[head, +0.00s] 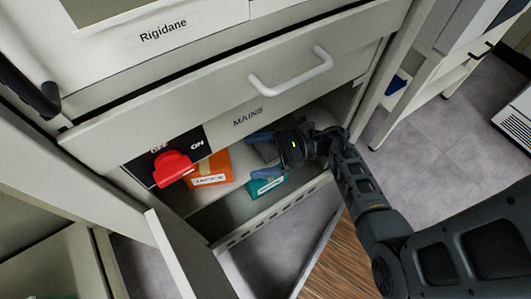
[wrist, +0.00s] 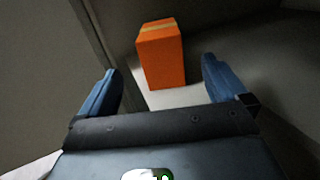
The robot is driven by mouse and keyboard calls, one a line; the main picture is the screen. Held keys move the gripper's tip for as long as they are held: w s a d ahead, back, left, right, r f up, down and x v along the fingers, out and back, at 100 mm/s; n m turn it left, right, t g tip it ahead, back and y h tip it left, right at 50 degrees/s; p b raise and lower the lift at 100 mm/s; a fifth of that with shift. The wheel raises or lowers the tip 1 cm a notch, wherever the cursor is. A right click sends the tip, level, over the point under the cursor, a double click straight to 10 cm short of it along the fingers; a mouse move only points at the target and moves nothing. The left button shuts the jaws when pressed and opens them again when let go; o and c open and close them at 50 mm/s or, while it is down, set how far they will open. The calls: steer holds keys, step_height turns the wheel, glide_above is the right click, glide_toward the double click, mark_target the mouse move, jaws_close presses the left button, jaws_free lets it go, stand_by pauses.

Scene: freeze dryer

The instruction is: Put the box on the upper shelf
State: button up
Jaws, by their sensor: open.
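An orange box (head: 214,164) with a white label stands inside the low compartment under the drawer front. In the wrist view the orange box (wrist: 161,55) has a tan strip on top and stands ahead of the fingers, in the gap between them. My gripper (head: 258,154) is inside the same compartment, to the right of the orange box. It is open and empty, its blue fingers (wrist: 160,88) spread to either side, apart from the box. A teal box (head: 266,187) with a white label lies just below my gripper in the head view. The upper shelf cannot be made out for certain.
A red mains switch (head: 172,168) juts out at the compartment's left. A drawer front with a white handle (head: 291,72) overhangs the opening. A perforated metal edge (head: 270,215) borders the compartment's front. A white open door panel (head: 185,255) stands at lower left.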

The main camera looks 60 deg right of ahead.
steer(key=shift+s+d, duration=0.1)
steer(key=s+a+r+m+t+h, duration=0.65)
steer(key=a+r+m, duration=0.3)
steer(key=m, duration=0.75)
steer(key=s+r+m+g+h, duration=0.1)
steer(key=s+r+m, duration=0.3)
steer(key=m, duration=0.5)
steer(key=s+d+r+m+g+h, duration=0.1)
steer(key=s+r+m+g+h, duration=0.1)
steer(key=s+m, duration=0.4)
steer(key=s+r+m+g+h, duration=0.1)
steer(key=s+r+m+h, duration=0.2)
steer(key=m, duration=1)
step_height(320, 180, up, 3)
steer(key=shift+s+d+f, duration=0.1)
steer(key=shift+s+d, duration=0.15)
steer(key=shift+s, duration=0.9)
steer(key=shift+f+g, duration=0.1)
steer(key=shift+g, duration=0.15)
